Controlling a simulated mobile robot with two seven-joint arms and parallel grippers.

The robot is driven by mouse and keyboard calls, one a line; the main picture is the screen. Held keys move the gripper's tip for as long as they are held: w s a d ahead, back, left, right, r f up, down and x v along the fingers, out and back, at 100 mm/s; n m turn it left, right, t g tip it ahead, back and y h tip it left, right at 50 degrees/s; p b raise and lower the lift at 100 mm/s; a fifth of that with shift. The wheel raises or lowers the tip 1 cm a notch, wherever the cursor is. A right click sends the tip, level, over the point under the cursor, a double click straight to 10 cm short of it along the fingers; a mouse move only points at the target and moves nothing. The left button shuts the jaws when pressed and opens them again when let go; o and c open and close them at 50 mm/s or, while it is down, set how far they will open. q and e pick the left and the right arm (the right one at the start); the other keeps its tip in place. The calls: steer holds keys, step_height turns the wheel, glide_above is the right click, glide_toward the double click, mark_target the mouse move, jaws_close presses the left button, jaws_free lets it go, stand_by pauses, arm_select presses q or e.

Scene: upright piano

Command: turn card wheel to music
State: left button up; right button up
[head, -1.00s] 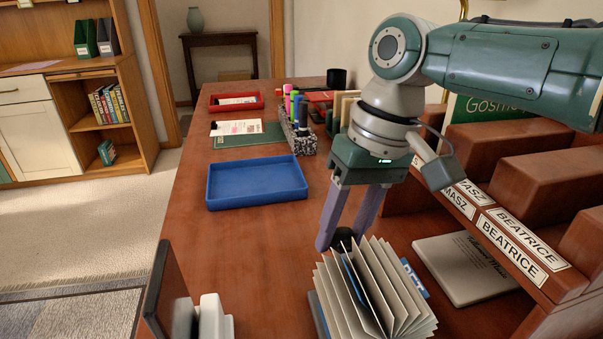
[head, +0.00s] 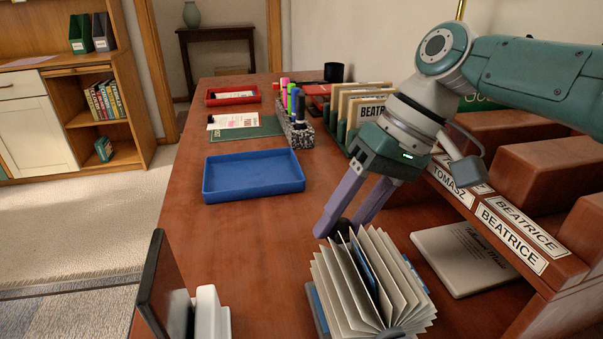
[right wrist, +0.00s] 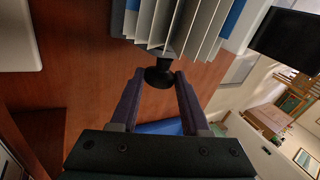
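The card wheel (head: 345,300) stands at the front of the desk, its pale cards fanned out with blue divider cards among them. It also shows at the top of the right wrist view (right wrist: 185,22). A black knob (right wrist: 158,78) sticks out from its far side. My right gripper (head: 343,228) has its two purple fingers on either side of this knob, the tips seeming to touch it. In the right wrist view the fingertips (right wrist: 159,76) flank the knob closely. The wheel's base is partly hidden by the cards. My left gripper is not in view.
A blue tray (head: 254,196), a pen holder (head: 296,130) and a red tray (head: 233,101) stand farther back. A wooden rack with name labels (head: 510,235) and a pale booklet (head: 465,262) are on the right. A dark panel (head: 160,285) stands at front left.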

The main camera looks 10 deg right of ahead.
steer(key=o, duration=0.4)
steer(key=shift+o, duration=0.2)
steer(key=shift+d+r, duration=0.15)
steer(key=shift+r, duration=0.15)
steer(key=p+v, duration=0.3)
steer(key=v, duration=0.6)
steer(key=shift+d+r, duration=0.1)
